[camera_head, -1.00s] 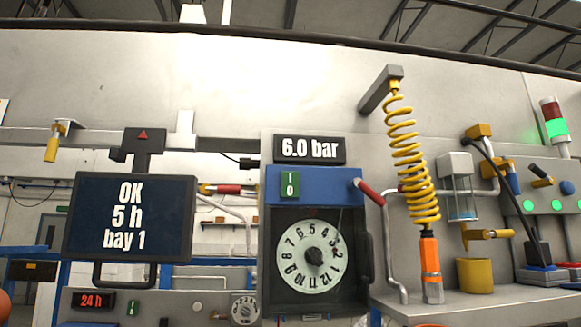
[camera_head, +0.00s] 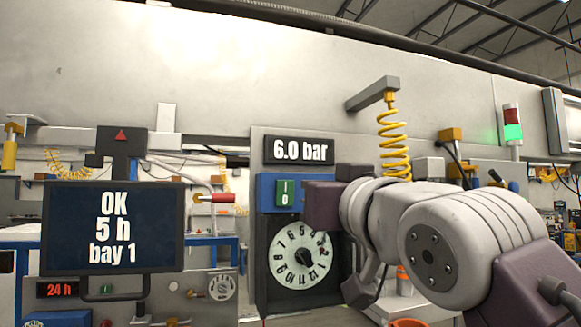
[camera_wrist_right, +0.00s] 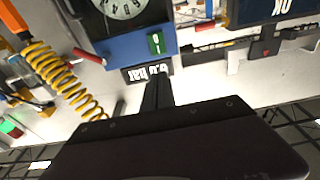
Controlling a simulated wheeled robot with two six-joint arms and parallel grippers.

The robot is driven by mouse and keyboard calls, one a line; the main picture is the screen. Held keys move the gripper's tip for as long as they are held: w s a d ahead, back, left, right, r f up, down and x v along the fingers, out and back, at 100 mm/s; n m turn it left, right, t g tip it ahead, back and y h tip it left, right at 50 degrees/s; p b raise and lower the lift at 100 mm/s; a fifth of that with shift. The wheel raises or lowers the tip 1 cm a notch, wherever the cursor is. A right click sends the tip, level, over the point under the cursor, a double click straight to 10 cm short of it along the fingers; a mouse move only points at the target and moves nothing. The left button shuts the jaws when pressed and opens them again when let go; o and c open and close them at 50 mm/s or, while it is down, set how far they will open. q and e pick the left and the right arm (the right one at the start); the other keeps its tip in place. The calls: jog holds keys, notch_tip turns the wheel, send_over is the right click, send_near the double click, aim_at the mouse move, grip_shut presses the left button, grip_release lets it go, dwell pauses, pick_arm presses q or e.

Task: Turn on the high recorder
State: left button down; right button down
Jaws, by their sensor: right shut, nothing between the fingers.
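The high recorder (camera_head: 265,275) is a dark box on the wall with a round numbered dial (camera_head: 298,255). Its blue top panel (camera_head: 265,190) carries a green I/O switch (camera_head: 284,193). A "6.0 bar" display (camera_head: 298,151) sits above. In the right wrist view, which is upside down, the switch (camera_wrist_right: 156,43) and display (camera_wrist_right: 147,71) show just beyond the fingertips. My right gripper (camera_wrist_right: 158,82) is shut and empty, pointing at the display and panel; I cannot tell whether it touches. In the head view its arm covers the recorder's right side and its fingertips are hidden. My left gripper is not in view.
A screen (camera_head: 113,228) reading "OK 5 h bay 1" hangs left of the recorder. A red "24 h" display (camera_head: 58,290) is below it. A yellow coiled hose (camera_head: 393,135) hangs from a bracket at right, behind my arm. A red-green signal lamp (camera_head: 512,125) stands farther right.

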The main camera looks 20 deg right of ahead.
jog(key=p, duration=0.8)
send_near(286, 181)
jog(key=w+p, duration=0.1)
jog(key=w, duration=0.1)
jog(key=w+r+p, duration=0.1)
jog(key=w+p, duration=0.1)
jog(key=w, duration=0.1)
jog(key=shift+w, duration=0.3)
jog(key=shift+w+a+p, duration=0.15)
jog(key=shift+w+p, duration=0.15)
jog(key=shift+w, duration=0.35)
jog(key=shift+s, duration=0.15)
